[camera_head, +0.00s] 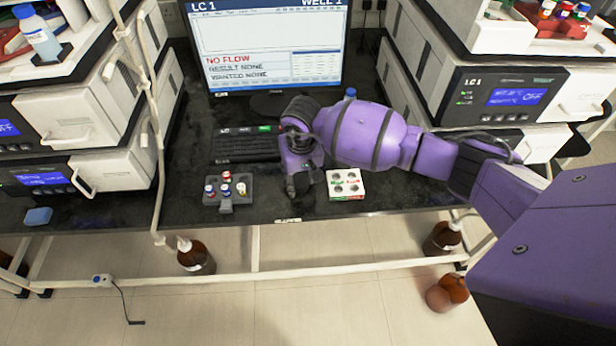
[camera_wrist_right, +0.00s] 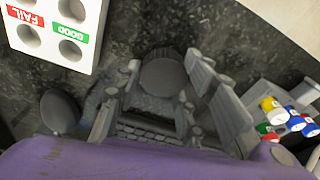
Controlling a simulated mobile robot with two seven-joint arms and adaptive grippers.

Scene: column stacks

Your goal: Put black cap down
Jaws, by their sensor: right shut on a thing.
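My right gripper (camera_head: 303,190) reaches down low over the dark bench, between the grey rack and the white block. In the right wrist view its fingers (camera_wrist_right: 160,85) are shut on a round dark grey to black cap (camera_wrist_right: 161,76). The fingers and arm hide the cap in the head view. I cannot tell whether the cap touches the bench. The white block (camera_head: 345,192) with holes and red FAIL and green GOOD labels is close beside the gripper; it also shows in the right wrist view (camera_wrist_right: 47,42). My left gripper is not in view.
The grey rack (camera_head: 213,203) holds several small vials with coloured caps. A keyboard (camera_head: 245,148) and a monitor (camera_head: 275,45) stand behind. Instrument stacks flank both sides. The bench's front edge is close. A dark rounded object (camera_wrist_right: 60,110) shows beside the fingers.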

